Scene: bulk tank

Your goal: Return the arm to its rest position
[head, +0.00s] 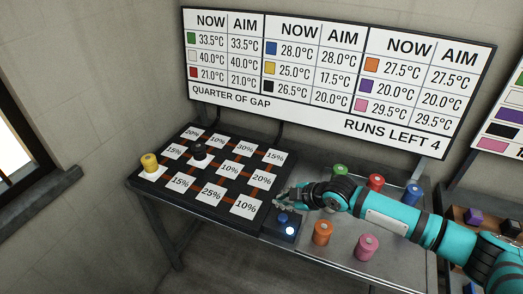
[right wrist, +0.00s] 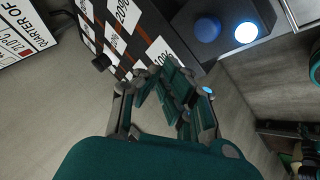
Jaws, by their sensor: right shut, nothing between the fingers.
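My right arm reaches in from the right in the head view, over the metal table. Its gripper (head: 284,197) is shut and empty, close above the control box (head: 283,228) with its blue button (head: 283,217) and white light. In the right wrist view the shut fingers (right wrist: 163,74) point toward the board's edge, with the blue button (right wrist: 207,29) and light (right wrist: 245,33) beyond them. I cannot tell from these views whether the fingers touch the box. My left gripper is not in view.
A black board (head: 190,208) of percent cards holds a yellow cylinder (head: 150,162) and a black cylinder (head: 199,151). Green (head: 340,169), red (head: 376,182), blue (head: 413,194), orange (head: 322,232) and pink (head: 368,246) cylinders stand around my arm. A temperature sign (head: 345,126) rises behind.

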